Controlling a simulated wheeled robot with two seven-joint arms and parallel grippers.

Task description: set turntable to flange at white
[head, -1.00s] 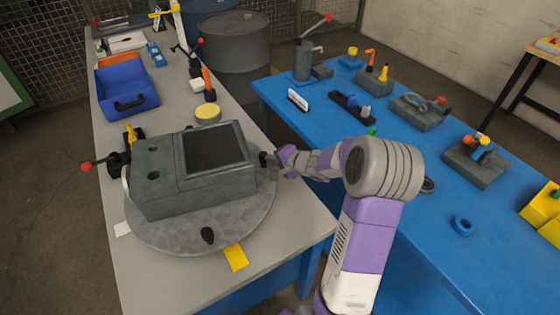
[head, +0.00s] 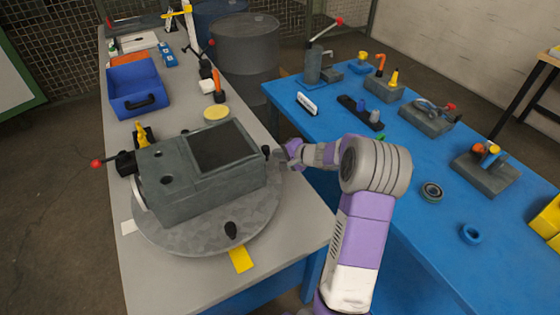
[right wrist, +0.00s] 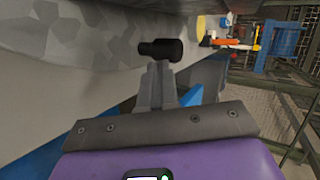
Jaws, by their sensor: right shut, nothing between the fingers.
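The round grey turntable (head: 208,240) sits on the grey bench and carries a dark grey box housing (head: 205,190). A pale flange (head: 138,192) shows edge-on at the housing's left side, above and slightly right of the white marker (head: 128,227). A yellow marker (head: 240,259) lies by the near rim. Black pegs stand on the turntable, one at the near rim (head: 231,230) and one at the right (head: 267,151). My right gripper (head: 279,155) is shut and empty beside the right peg. In the right wrist view the fingertips (right wrist: 157,72) are close to a black peg (right wrist: 160,48); contact is unclear.
A red-knobbed black device (head: 122,162) stands close to the housing's left. A blue bin (head: 134,88), a yellow disc (head: 216,113) and an orange-handled tool (head: 218,88) are farther back. The blue table (head: 400,165) at right holds several fixtures, with a gap between the benches.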

